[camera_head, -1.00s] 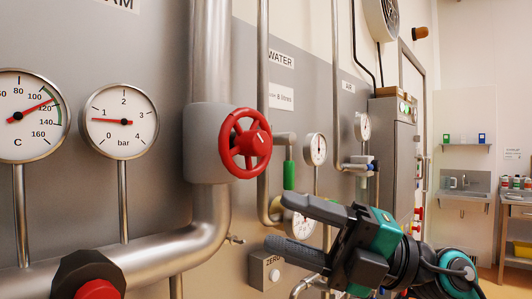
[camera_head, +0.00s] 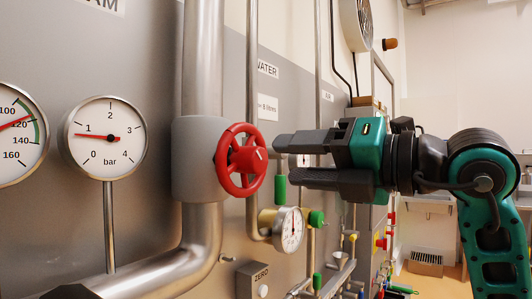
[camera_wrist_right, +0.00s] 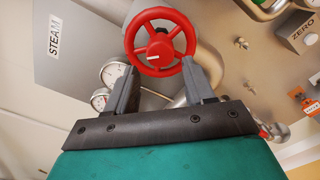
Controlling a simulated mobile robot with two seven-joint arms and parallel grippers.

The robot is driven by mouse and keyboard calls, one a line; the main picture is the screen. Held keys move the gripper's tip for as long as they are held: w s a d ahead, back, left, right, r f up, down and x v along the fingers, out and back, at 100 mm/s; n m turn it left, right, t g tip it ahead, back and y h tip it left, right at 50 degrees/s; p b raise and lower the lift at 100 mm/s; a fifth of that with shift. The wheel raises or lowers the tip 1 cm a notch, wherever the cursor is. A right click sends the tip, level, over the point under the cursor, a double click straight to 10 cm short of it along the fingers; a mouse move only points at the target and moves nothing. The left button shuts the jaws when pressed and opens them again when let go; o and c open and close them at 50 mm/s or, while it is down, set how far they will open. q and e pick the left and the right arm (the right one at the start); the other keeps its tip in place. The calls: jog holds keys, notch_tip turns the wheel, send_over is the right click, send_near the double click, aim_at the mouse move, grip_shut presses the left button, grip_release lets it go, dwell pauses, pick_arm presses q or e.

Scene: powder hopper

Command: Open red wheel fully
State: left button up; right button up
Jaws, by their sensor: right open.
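The red wheel (camera_head: 241,160) is a handwheel with spokes and a white mark on its hub, mounted on a grey valve body (camera_head: 196,158) on the steel pipe. My right gripper (camera_head: 279,160) is open and level with the wheel, just to its right, with its fingers pointing at it. In the right wrist view the wheel (camera_wrist_right: 160,42) lies ahead, beyond and between the two fingertips (camera_wrist_right: 162,72). I cannot tell whether a fingertip touches the rim. Nothing is between the fingers.
A bar gauge (camera_head: 105,138) and a temperature gauge (camera_head: 18,135) are on the panel to the left. A green-handled valve (camera_head: 280,189) and a small gauge (camera_head: 289,230) sit below my right gripper. A ZERO box (camera_head: 257,280) is lower down.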

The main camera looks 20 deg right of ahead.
aim_at(262, 161)
jog(key=x, duration=0.5)
jog(key=shift+w+a+p, duration=0.2)
jog(key=shift+w+p, duration=0.05)
jog(key=shift+p, duration=0.15)
jog(key=shift+c, duration=0.4)
jog(key=c, duration=0.7)
